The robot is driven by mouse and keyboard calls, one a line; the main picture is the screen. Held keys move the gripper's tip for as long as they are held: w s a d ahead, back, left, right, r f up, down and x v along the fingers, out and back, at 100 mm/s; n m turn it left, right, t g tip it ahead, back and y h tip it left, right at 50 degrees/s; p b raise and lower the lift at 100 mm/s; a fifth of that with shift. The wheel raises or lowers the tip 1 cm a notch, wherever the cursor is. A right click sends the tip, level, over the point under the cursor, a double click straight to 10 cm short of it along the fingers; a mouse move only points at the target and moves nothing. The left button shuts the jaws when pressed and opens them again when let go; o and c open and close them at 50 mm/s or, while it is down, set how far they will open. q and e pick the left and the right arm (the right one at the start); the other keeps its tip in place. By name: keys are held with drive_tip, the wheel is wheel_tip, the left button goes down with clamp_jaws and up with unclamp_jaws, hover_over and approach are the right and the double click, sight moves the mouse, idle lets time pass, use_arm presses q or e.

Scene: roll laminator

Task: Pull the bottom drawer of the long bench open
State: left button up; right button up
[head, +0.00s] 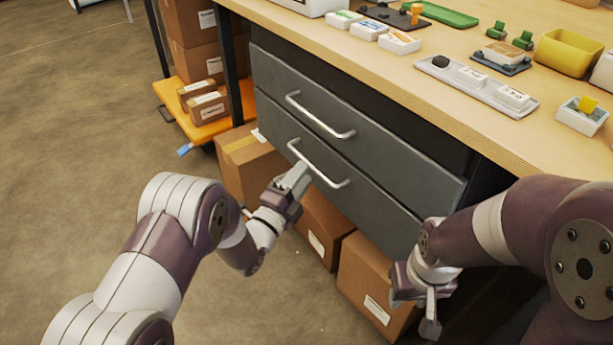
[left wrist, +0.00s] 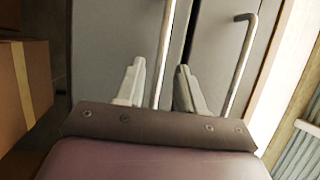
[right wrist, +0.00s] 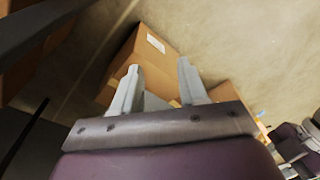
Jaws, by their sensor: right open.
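The long bench (head: 455,110) has two grey drawers under its wooden top. The bottom drawer (head: 370,213) looks shut, its front about in line with the top drawer (head: 385,150). Its silver bar handle (head: 325,172) also shows in the left wrist view (left wrist: 164,55). My left gripper (head: 297,178) is at this handle, near its middle. In the left wrist view the handle passes between the two spread fingers, nearer the left one. My right gripper (head: 432,305) is open and empty, pointing down below the right end of the drawers.
Cardboard boxes (head: 372,275) stand on the floor below and beside the drawers. An orange platform (head: 215,125) with boxes is at the far left. Small parts and a yellow bin (head: 570,52) lie on the bench top. The floor (head: 90,120) at left is clear.

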use_arm(q)
drive_tip(key=shift+x, duration=1.5)
clamp_jaws()
use_arm(e)
drive_tip(key=shift+f, duration=0.5)
use_arm(q)
drive_tip(key=shift+s+a, duration=0.1)
use_arm(e)
drive_tip(key=shift+a, duration=0.1)
